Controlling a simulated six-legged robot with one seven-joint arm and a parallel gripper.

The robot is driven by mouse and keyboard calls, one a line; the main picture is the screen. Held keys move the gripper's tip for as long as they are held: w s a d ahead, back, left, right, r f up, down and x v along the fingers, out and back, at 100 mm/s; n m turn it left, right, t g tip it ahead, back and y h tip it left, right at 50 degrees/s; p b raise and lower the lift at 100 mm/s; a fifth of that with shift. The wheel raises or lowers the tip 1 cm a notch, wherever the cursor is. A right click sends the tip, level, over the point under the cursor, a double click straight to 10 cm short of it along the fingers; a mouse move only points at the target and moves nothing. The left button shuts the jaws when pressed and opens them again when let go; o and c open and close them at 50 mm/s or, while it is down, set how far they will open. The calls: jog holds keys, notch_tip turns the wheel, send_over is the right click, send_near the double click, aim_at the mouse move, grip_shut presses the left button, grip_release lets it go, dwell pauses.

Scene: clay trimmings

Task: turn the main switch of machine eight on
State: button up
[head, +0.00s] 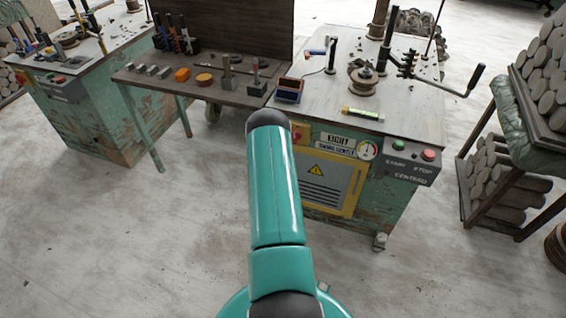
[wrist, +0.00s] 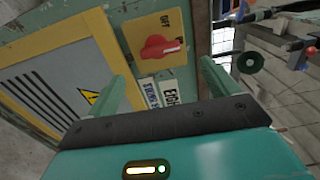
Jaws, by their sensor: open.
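Machine eight (head: 400,208) is a worn green cabinet with a plate reading EIGHT (head: 338,140). Its main switch (wrist: 160,48) is a red rotary knob with a white line, on a yellow plate (wrist: 140,28). The wrist view is turned sideways; an OFF label is readable on the plate near the knob, and the white line lies on the knob's right side. In the head view my arm partly covers the switch (head: 297,138). My gripper (wrist: 163,75) is open and empty, with its fingers apart in front of the panel, the knob showing between and beyond them.
A yellow-framed louvred door (head: 322,182) with a warning triangle is below the switch. A gauge (head: 367,150), a green start button (head: 399,145) and a red stop button (head: 429,154) are to the right. A side table (head: 225,92) juts out left. Open floor lies in front.

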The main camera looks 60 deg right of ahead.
jog(key=a, duration=0.5)
jog(key=shift+s, duration=0.4)
